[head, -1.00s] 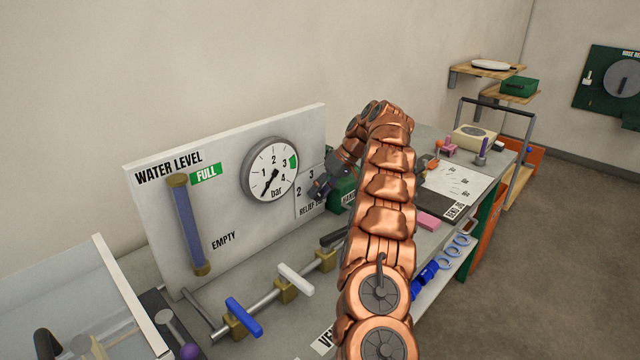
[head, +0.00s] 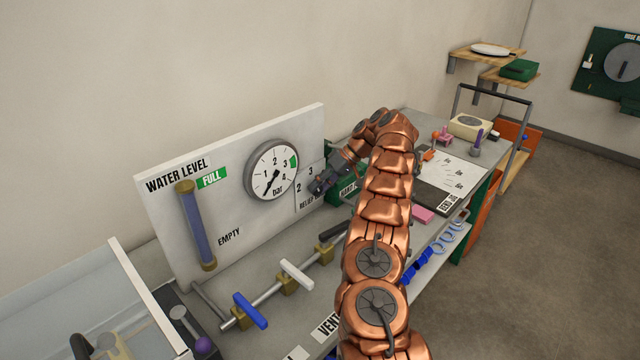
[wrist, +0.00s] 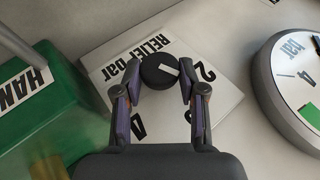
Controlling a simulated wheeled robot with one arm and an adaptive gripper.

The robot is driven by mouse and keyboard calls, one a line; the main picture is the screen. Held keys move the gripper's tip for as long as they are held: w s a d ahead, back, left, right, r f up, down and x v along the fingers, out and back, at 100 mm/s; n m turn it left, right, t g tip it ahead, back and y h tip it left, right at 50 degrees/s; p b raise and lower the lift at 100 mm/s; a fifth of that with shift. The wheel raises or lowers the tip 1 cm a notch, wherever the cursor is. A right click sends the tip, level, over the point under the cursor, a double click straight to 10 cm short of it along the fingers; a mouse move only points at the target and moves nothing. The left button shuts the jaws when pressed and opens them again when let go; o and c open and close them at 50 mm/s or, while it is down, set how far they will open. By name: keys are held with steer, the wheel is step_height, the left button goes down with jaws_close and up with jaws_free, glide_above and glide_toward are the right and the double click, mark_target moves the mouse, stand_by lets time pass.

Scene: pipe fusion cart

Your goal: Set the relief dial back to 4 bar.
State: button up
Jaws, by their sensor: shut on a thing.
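The relief dial (wrist: 158,72) is a round black knob with a white pointer mark on a pale plate (wrist: 110,52) lettered "RELIEF bar". The plate carries the numbers 2, 3 and 4. In the wrist view the white mark points up and right, roughly toward the 2 and well away from the 4. My gripper (wrist: 159,80) has one finger on each side of the dial and is shut on it.
The pressure gauge (head: 271,169), its needle below 1, is left of the dial. A green box (head: 345,190) stands close on the other side. Blue-handled (head: 250,310) and white-handled (head: 297,273) valves sit on a pipe below the panel.

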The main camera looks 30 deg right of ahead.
stand_by(0.3)
steer(key=o, duration=1.1)
steer(key=shift+o, duration=0.2)
steer(key=b, duration=0.3)
steer(key=shift+f+h+b, duration=0.2)
steer(key=shift+h+b, duration=0.1)
steer(key=h+b, duration=0.1)
steer(key=b, duration=0.2)
steer(key=h+b, duration=0.1)
steer(key=b, duration=0.3)
steer(key=shift+s+a+r+n+t+h, duration=0.1)
steer(key=shift+a+r+n+t+h, duration=0.1)
steer(key=shift+n+t+h, duration=0.15)
steer(key=shift+h+b, duration=0.45)
steer(key=shift+b, duration=0.3)
steer(key=shift+a+r+n+h+b, duration=0.15)
steer(key=shift+n+h+b, duration=0.15)
steer(key=shift+h, duration=0.2)
steer(key=shift+t+h, duration=0.25)
steer(key=shift+h, duration=0.45)
